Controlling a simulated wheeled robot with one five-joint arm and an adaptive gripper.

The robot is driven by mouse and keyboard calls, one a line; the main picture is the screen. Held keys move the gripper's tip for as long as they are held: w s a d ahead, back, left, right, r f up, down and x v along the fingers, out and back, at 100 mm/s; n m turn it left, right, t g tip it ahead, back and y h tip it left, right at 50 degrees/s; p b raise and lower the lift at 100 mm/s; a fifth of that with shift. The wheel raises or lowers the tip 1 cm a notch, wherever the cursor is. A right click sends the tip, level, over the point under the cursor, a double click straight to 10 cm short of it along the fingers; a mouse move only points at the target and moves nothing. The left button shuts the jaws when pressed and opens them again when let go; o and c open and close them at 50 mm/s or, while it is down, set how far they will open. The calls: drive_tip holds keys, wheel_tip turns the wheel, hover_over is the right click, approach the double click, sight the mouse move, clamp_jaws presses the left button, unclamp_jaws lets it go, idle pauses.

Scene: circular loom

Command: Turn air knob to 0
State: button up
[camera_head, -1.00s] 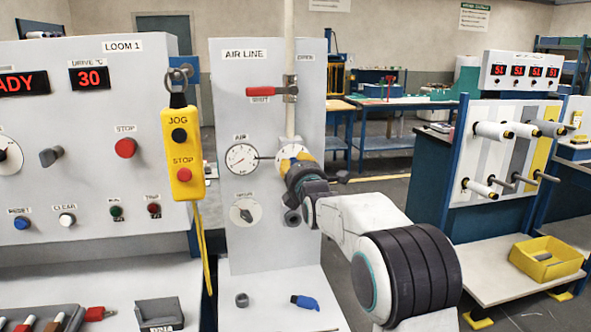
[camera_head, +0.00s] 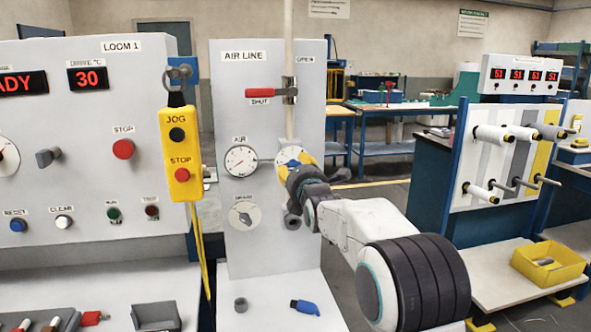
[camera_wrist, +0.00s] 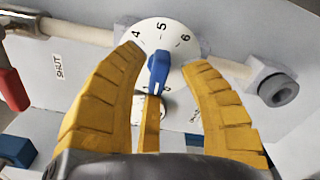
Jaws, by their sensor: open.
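The air knob (camera_wrist: 158,72) is a blue bar knob on a white round dial (camera_wrist: 178,30) with black numbers; 4, 5 and 6 read clearly above it in the wrist view. In the head view my gripper (camera_head: 302,163) is at the dial on the AIR LINE panel (camera_head: 228,105) and hides most of the knob.
A pressure gauge (camera_head: 240,160) labelled AIR sits left of the dial, with another round dial (camera_head: 244,215) below. A red lever (camera_head: 272,92) is above, at SHUT. A yellow pendant (camera_head: 181,155) hangs at left. A blue-capped item (camera_head: 304,307) lies on the shelf below.

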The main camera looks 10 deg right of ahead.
drive_tip(key=s+b, duration=0.5)
drive_tip(key=s, duration=0.1)
drive_tip(key=shift+s, duration=0.2)
